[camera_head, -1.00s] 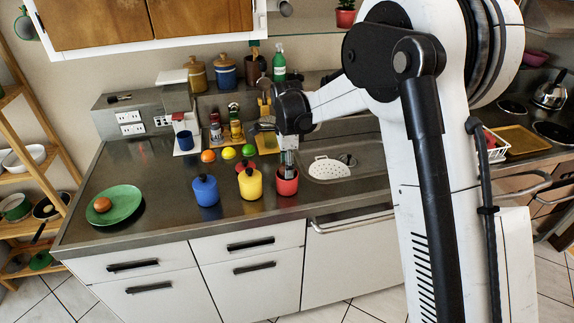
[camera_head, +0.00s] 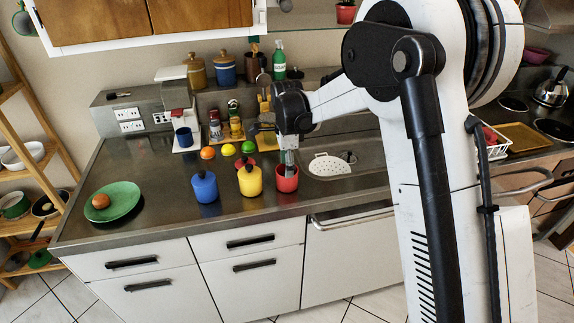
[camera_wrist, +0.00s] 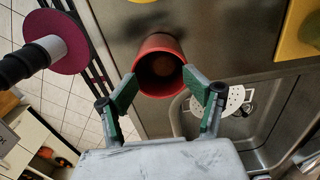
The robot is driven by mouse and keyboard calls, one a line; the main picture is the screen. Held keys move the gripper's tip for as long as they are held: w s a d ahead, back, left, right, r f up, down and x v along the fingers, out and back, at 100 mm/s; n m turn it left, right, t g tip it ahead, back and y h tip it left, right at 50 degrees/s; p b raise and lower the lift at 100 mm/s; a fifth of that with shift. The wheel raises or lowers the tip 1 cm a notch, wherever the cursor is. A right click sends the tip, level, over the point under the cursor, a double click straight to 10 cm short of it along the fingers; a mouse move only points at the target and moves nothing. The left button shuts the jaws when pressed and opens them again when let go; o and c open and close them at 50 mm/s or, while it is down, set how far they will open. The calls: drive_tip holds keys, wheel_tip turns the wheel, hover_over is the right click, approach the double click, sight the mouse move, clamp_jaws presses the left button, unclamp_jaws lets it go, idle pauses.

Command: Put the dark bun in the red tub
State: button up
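The red tub (camera_head: 286,181) stands on the counter, to the right of the yellow pot. In the wrist view I look down into the tub (camera_wrist: 142,80). A brown round thing, by its look the dark bun (camera_wrist: 163,67), lies inside at the bottom, in shadow. My gripper (camera_head: 289,163) is right over the tub in the head view. In the wrist view its two green-padded fingers (camera_wrist: 168,93) are spread wide with nothing between them. The head view does not show the inside of the tub.
A yellow pot (camera_head: 250,182) and a blue pot (camera_head: 205,188) stand left of the tub. A lighter bun (camera_head: 101,201) lies on a green plate (camera_head: 122,203) at the left. Fruit lies behind the pots. A sink with a white strainer (camera_head: 328,166) is to the right.

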drive_tip(key=shift+r, duration=0.1)
idle(0.4)
drive_tip(key=shift+r+p, duration=0.4)
drive_tip(key=shift+p, duration=0.1)
wheel_tip(320, 180, up, 12)
drive_tip(key=s+d+r+n+t, duration=0.2)
drive_tip(key=s+d+r+n, duration=0.2)
drive_tip(key=s+d+r, duration=0.35)
drive_tip(key=s+d+f+n+t, duration=0.1)
drive_tip(key=s+d+n, duration=0.3)
drive_tip(key=s, duration=0.5)
drive_tip(key=s+d+f+n+t, duration=0.1)
drive_tip(key=s+d+n+t, duration=0.1)
drive_tip(key=s, duration=0.7)
drive_tip(key=s+d+f+n+t, duration=0.2)
drive_tip(key=s+d+n, duration=0.3)
drive_tip(key=s+d, duration=0.2)
drive_tip(key=shift+s+n+b, duration=0.3)
drive_tip(key=shift+s+b, duration=0.05)
drive_tip(key=shift+s, duration=0.85)
